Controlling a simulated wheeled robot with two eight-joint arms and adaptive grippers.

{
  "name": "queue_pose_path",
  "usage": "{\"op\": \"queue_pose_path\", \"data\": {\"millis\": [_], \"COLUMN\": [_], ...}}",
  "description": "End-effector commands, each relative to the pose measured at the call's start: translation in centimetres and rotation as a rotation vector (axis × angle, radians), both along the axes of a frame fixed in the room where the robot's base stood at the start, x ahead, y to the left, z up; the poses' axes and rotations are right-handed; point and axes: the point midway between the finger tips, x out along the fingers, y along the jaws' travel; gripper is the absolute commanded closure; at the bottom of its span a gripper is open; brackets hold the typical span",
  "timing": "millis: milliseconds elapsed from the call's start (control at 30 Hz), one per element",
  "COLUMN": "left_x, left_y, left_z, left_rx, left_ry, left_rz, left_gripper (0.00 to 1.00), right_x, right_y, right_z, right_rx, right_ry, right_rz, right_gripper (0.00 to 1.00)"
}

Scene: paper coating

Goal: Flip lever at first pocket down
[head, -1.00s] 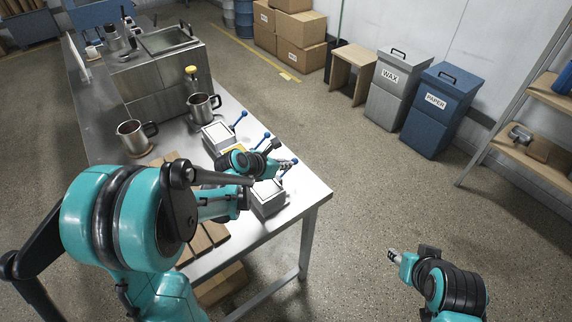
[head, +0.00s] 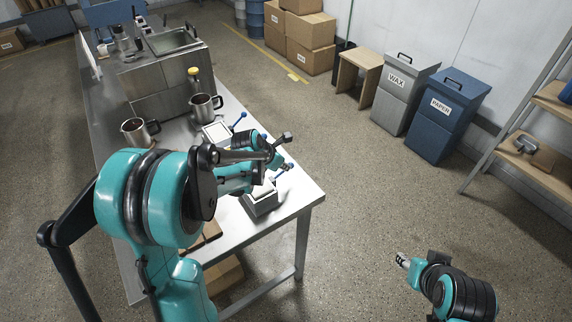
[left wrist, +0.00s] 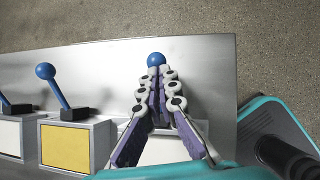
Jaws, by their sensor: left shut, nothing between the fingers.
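In the head view a grey pocket box (head: 262,199) with a pale top sits near the table's front corner. My left gripper (head: 284,167) is over its far right side, and little of its lever shows. In the left wrist view my left gripper (left wrist: 157,84) is shut and empty, its fingertips at a blue lever ball (left wrist: 156,59); I cannot tell whether they touch. The fingers hide the lever's shaft. The pale-topped box (left wrist: 165,150) is below them. Left of it a yellow-topped box (left wrist: 65,147) has an upright, tilted blue lever (left wrist: 50,80). My right gripper (head: 401,260) is over the floor.
Another pocket box (head: 217,134) with a blue lever (head: 238,121) stands further back. Two metal mugs (head: 205,105) (head: 136,131) stand left of it. The table (head: 285,212) has clear surface at its right edge. WAX (head: 395,100) and PAPER (head: 436,125) bins stand off to the right.

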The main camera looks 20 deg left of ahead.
Motion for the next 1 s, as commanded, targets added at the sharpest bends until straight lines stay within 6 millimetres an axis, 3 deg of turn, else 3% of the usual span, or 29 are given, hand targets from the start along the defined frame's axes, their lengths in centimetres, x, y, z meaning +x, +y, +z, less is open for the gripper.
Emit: {"op": "queue_pose_path", "data": {"millis": [100, 433, 1000], "left_x": [0.5, 1.1, 0.1], "left_y": [-0.5, -0.9, -0.1], "left_z": [-0.4, -1.6, -0.9], "left_rx": [0.054, 0.049, 0.049], "left_ry": [0.069, 0.065, 0.064], "left_rz": [-0.004, 0.0, 0.001], "left_gripper": [1.0, 1.0, 1.0], "right_x": [0.0, 0.0, 0.0], "right_y": [0.0, 0.0, 0.0], "right_z": [0.2, -0.4, 0.1], "right_rx": [0.0, 0.0, 0.0], "right_ry": [0.0, 0.0, 0.0], "right_rz": [0.0, 0.0, 0.0], "right_gripper": [0.6, 0.6, 0.6]}}
